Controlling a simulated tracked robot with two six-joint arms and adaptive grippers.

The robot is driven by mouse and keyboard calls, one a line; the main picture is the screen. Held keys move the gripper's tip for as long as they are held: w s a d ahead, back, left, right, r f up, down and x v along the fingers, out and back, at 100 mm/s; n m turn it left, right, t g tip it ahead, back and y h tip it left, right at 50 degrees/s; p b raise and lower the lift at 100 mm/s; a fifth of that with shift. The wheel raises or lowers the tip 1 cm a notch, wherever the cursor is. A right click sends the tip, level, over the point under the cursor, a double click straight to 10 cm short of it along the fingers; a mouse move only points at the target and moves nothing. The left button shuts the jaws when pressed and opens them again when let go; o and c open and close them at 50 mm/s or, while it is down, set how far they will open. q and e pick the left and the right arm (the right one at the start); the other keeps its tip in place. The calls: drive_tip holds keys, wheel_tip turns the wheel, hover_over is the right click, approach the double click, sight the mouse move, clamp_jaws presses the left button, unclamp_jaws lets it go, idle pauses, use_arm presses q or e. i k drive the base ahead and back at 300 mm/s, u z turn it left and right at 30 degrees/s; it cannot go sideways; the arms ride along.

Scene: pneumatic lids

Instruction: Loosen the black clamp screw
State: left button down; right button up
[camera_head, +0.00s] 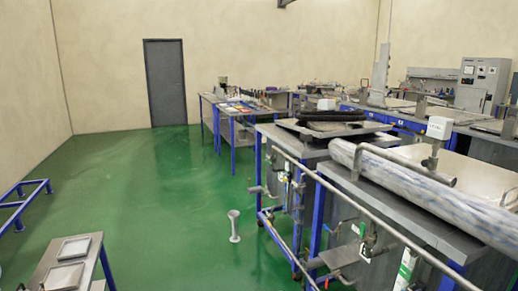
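I cannot make out a black clamp screw in the head view. The nearest workstation on the right has a steel top (395,212) with a blue frame. Small fittings and valves (368,240) sit along its front side, too small to tell apart. A black part (330,116) lies on a flat plate on the bench behind it. Neither of my grippers shows in this view.
A long roll in clear wrap (430,190) lies across the near bench. A metal rail (345,203) runs along its front. A white stand (234,226) is on the open green floor (165,215). A small table (52,272) with two trays is at lower left.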

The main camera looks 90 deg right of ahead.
sight(426, 163)
drive_tip(key=z, duration=0.35)
drive_tip(key=i, duration=0.3)
drive_tip(key=z, duration=2.55)
drive_tip(key=i, duration=1.1)
drive_tip(key=u, duration=0.1)
